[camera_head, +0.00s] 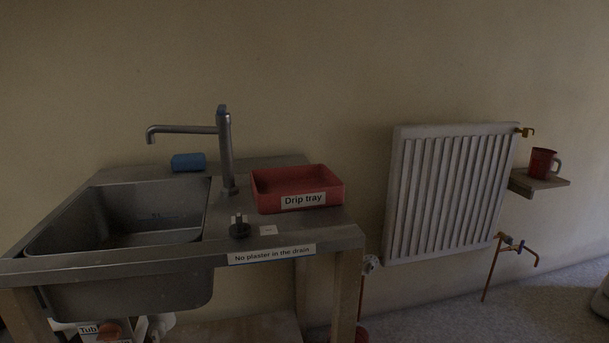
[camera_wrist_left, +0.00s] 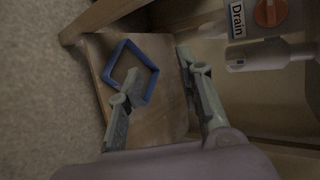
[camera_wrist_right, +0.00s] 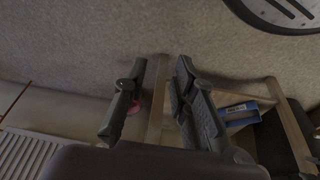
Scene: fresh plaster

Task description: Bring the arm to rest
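Neither of my grippers shows in the head view. In the left wrist view my left gripper (camera_wrist_left: 158,70) is open, its two fingers apart with nothing seen held between them. A blue square frame (camera_wrist_left: 150,88) lies beyond the left finger on a wooden board (camera_wrist_left: 100,62); whether they touch I cannot tell. In the right wrist view my right gripper (camera_wrist_right: 160,66) is open and empty, with the floor and a wooden leg behind it.
The head view shows a steel sink (camera_head: 140,240) with a tap (camera_head: 226,150), a red drip tray (camera_head: 265,202) and a blue roll (camera_head: 188,162). A white radiator (camera_head: 450,190) hangs to the right. A red mug (camera_head: 541,163) stands on a small shelf (camera_head: 525,184).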

